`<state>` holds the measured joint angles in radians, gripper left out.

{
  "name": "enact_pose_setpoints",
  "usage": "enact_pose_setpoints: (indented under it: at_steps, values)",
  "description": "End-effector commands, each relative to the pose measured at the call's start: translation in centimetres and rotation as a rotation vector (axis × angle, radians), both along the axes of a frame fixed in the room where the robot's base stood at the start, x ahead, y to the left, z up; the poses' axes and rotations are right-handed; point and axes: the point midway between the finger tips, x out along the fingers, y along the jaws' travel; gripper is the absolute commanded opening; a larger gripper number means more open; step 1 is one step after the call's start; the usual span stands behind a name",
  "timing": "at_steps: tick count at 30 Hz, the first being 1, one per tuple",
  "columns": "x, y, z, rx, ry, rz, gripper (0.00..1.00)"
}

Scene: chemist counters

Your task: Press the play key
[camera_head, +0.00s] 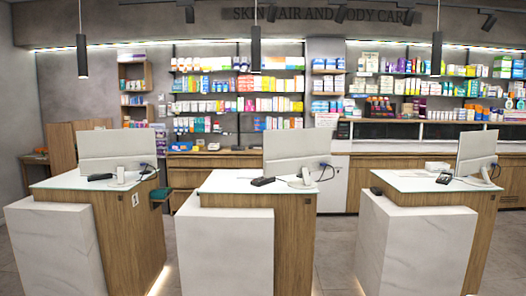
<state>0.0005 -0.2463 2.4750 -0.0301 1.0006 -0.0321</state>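I cannot make out a play key anywhere in the head view. Small dark devices lie on the counter tops: one on the left counter (99,177), one on the middle counter (262,181) and one on the right counter (444,178). They look like card terminals or handsets, and their keys are too small to tell apart. White monitors stand with their backs to me on the left (117,150), middle (297,150) and right (476,152) counters. My gripper is not in view.
Three wood-and-white counters stand in a row: left (50,245), middle (225,250) and right (415,240). Gaps of grey floor (335,240) separate them. Stocked shelves (240,90) line the back wall. Black lamps (82,56) hang from above.

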Motion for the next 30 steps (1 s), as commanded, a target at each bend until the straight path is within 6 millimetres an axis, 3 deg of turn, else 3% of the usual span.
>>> enact_pose_setpoints:
  at_steps: [1,6,30]
  values:
    - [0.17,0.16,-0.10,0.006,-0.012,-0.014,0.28]
    - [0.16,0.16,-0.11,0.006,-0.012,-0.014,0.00]
    - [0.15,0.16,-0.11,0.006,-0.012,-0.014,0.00]
